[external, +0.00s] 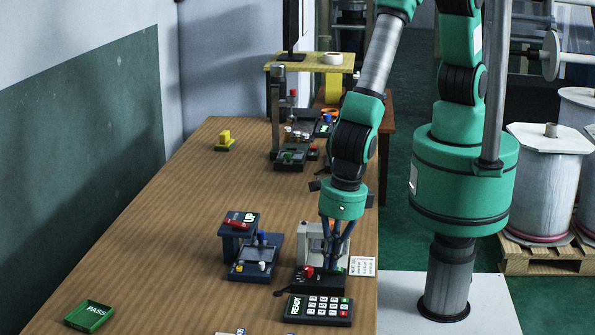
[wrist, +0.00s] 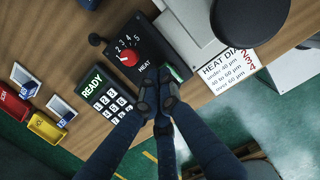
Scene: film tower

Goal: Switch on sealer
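The sealer's black control box (wrist: 148,48) has a red heat dial (wrist: 128,57) ringed by numbers, and it also shows in the external view (external: 318,279). A small green part (wrist: 176,73), perhaps the switch, sits on the box's near edge, partly hidden by the fingers. The sealer's pale body (external: 310,238) stands behind the box in the external view. My gripper (wrist: 158,92) points down, close to the green part, with its fingertips together and nothing visible between them. I cannot tell whether it touches the box. In the external view my gripper (external: 333,243) covers part of the sealer.
A READY keypad (wrist: 105,95) lies left of the fingers. A HEAT DIAL card (wrist: 228,70) lies on the right. A blue fixture (external: 255,258) and a green PASS tray (external: 90,316) are on the bench (external: 180,210). The bench middle is mostly clear.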

